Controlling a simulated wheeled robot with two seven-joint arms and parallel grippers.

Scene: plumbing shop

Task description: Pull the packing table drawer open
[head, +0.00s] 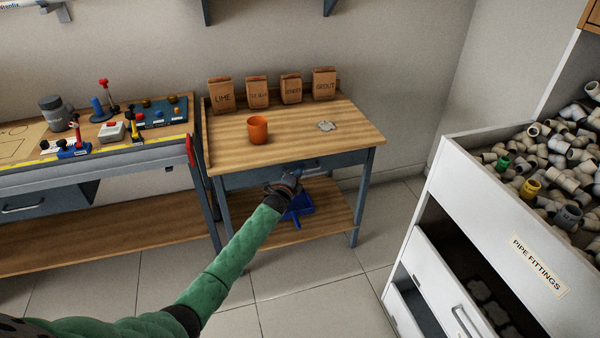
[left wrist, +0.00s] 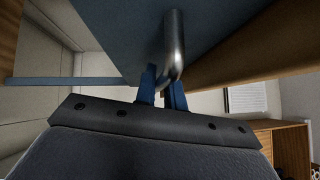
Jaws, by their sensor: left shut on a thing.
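The packing table (head: 350,128) has a wooden top and a blue-grey drawer (head: 246,180) under its front edge. The drawer front looks about flush with the table, with no clear gap showing. Its metal bar handle shows in the left wrist view (left wrist: 174,45), running up from between my fingers. My left gripper (head: 295,178) is at the drawer front, and in the left wrist view its blue fingers (left wrist: 163,93) are shut on the handle. My arm and hand hide part of the drawer front in the head view. My right gripper is not in view.
An orange cup (head: 258,130), a grey lump (head: 326,126) and several paper bags (head: 257,92) stand on the tabletop. A blue dustpan-like thing (head: 300,208) lies on the lower shelf. A workbench (head: 120,158) stands left, a white pipe-fittings bin (head: 500,215) right. The floor before the table is clear.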

